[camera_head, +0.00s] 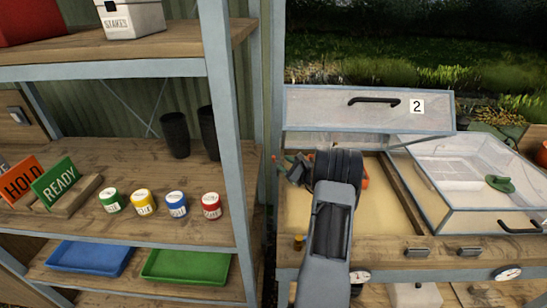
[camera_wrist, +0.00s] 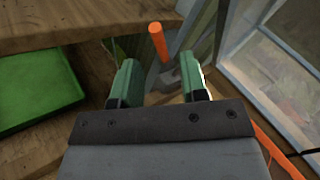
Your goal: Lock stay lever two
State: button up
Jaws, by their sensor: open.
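The lid marked 2 (camera_head: 325,108) stands raised over the left cold frame, with a black handle along its front. My gripper (camera_wrist: 160,72) is open, with its two green fingers apart and nothing between them. An orange rod end (camera_wrist: 158,41), which looks like a lever grip, shows just beyond and between the fingertips in the wrist view. In the head view, my gripper (camera_head: 294,170) is at the left side of the frame, and my wrist hides much of that area. Orange also shows right of my wrist (camera_head: 363,172). I cannot tell the lever's full shape or whether it is locked.
A shelf post (camera_head: 222,120) stands close left. The shelves hold paint pots, dark cups, signs, a blue tray (camera_head: 90,257) and a green tray (camera_head: 185,266).

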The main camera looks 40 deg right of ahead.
aim_at(273, 158)
jog(key=p+x, duration=0.1)
jog(key=x, duration=0.5)
jog(key=shift+w+a, duration=0.1)
jog(key=shift+w, duration=0.15)
jog(key=shift+c, duration=0.4)
grip_shut()
